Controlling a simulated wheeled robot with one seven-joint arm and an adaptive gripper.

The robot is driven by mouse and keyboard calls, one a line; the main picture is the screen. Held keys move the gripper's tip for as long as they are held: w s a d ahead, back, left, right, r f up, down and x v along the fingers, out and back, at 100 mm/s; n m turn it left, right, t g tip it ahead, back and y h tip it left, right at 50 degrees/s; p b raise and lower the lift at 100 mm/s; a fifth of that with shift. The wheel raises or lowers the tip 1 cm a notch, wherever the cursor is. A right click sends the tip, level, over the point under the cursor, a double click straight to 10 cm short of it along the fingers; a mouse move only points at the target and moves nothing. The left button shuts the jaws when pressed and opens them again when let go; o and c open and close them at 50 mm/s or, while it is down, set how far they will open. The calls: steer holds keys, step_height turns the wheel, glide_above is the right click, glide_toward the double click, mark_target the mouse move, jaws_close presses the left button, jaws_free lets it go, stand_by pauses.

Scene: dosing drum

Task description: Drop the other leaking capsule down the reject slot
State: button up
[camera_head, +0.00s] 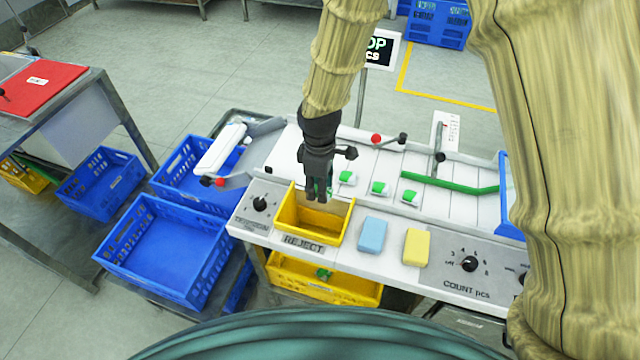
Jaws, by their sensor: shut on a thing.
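My gripper (317,197) points down over the back part of the yellow reject slot (337,232), a yellow-rimmed opening behind the REJECT label (303,244). It is shut on a capsule (330,187), of which only a small green bit shows beside the fingers. The fingers hide the rest, so I cannot tell whether it leaks. Several green-and-white capsules sit on the white table to the right of my gripper, among them a near one (347,178) and one farther right (409,197). A green piece (324,273) lies in the yellow crate (350,293) below the slot.
A blue sponge (372,235) and a yellow sponge (416,247) lie right of the slot. A dark knob (260,204) is left of it. Red-tipped levers (377,139) stand behind. Blue crates (165,250) stand at the left.

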steer(key=shift+s+r, duration=0.35)
steer(key=shift+s, duration=0.45)
steer(key=o, duration=0.5)
steer(key=shift+w+f, duration=0.2)
steer(key=shift+w, duration=0.05)
steer(key=shift+o, duration=1.4)
steer(key=shift+w+f, duration=0.15)
steer(key=shift+w, duration=0.1)
steer(key=shift+s+r, duration=0.2)
steer(key=shift+s, duration=0.1)
steer(key=shift+w+r, duration=0.15)
steer(key=shift+r, duration=0.05)
step_height(320, 180, up, 12)
steer(key=shift+f, duration=0.2)
steer(key=shift+d+f, duration=0.1)
